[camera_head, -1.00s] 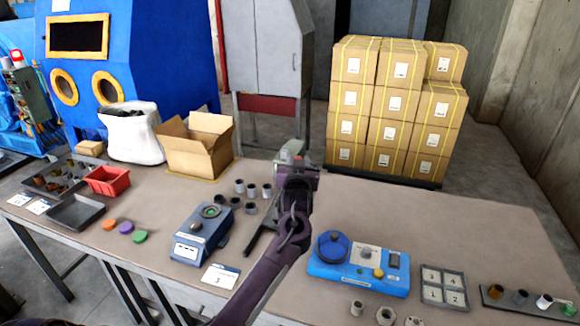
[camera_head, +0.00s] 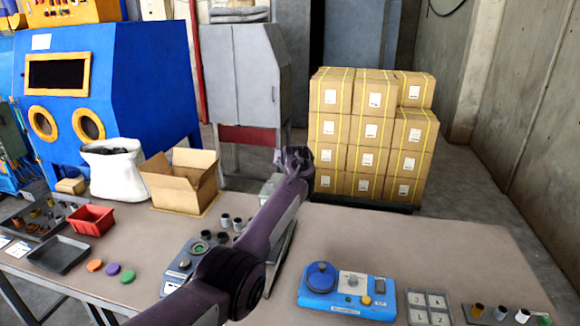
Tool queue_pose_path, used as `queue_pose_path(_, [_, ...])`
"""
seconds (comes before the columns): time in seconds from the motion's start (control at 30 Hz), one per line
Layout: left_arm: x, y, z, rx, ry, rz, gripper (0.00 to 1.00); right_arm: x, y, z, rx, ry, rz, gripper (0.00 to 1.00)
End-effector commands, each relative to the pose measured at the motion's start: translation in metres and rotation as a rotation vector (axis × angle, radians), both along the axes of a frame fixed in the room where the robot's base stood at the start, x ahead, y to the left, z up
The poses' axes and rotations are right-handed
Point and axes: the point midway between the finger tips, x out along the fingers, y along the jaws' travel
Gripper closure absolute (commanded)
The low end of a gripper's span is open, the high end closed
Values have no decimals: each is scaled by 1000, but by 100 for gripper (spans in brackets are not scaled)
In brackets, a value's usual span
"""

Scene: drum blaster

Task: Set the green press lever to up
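The green press (camera_head: 269,188) stands near the back middle of the table. Only a small grey-green part of it shows, because my raised arm covers most of it. I cannot make out its lever or tell how the lever is set. My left arm reaches in from the lower left, and its hand, the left gripper (camera_head: 298,160), appears at the top of the press in the picture. Its fingers are too small and hidden to read, and I cannot tell whether it touches the lever. My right gripper is not in view.
A blue-grey device (camera_head: 180,268) and several small cups (camera_head: 225,220) stand left of the press. A blue control box (camera_head: 347,290) and a numbered tray (camera_head: 428,306) lie to the right. An open cardboard box (camera_head: 180,182) is at the back left. The table's back right is clear.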

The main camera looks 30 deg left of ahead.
Motion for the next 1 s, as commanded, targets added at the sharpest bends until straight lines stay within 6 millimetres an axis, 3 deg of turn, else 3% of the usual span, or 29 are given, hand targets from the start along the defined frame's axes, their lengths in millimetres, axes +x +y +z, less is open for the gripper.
queue_pose_path(0.57, [4,2,8,0,4,0,100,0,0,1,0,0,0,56])
queue_pose_path(0.6, [4,2,8,0,4,0,64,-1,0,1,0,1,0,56])
queue_pose_path(0.7, [4,2,7,-1,5,0,51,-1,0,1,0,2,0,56])
queue_pose_path(1.0, [3,1,4,-2,11,1,48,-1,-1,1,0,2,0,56])
